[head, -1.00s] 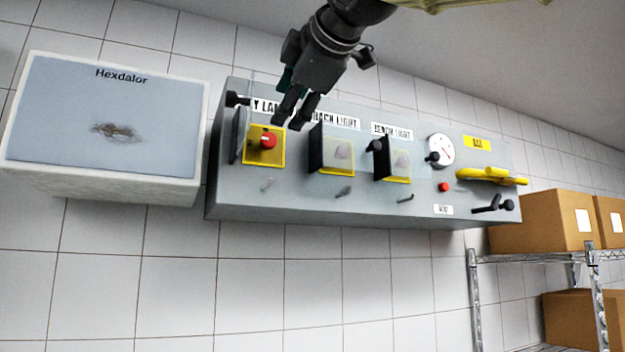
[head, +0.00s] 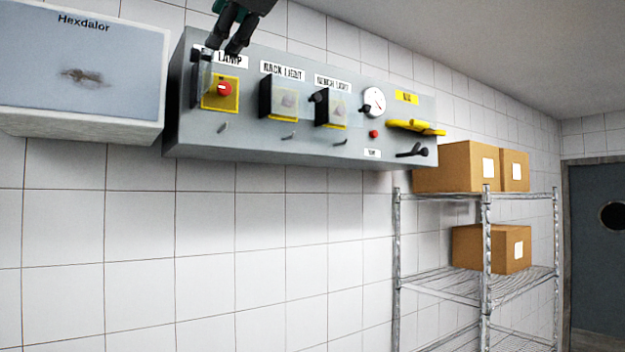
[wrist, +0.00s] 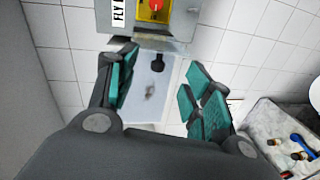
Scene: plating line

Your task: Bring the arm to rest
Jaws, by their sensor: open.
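My gripper (head: 232,45) shows at the top of the head view, in front of the upper left part of a grey control panel (head: 245,139) on the wall. In the wrist view my gripper (wrist: 165,95) has its green-padded fingers spread wide with nothing between them. The panel's red button on a yellow plate (head: 224,89) is just below the fingers in the head view. It also shows at the top of the wrist view (wrist: 156,5). I cannot tell from the pictures how far the fingertips are from the panel.
A white box marked Hexdalor (head: 75,122) hangs left of the panel. Clear covers (head: 285,98), a dial (head: 374,102) and a yellow handle (head: 415,127) are on the panel. A wire shelf (head: 440,290) with cardboard boxes (head: 455,167) stands right. A counter with small items (wrist: 262,125) shows in the wrist view.

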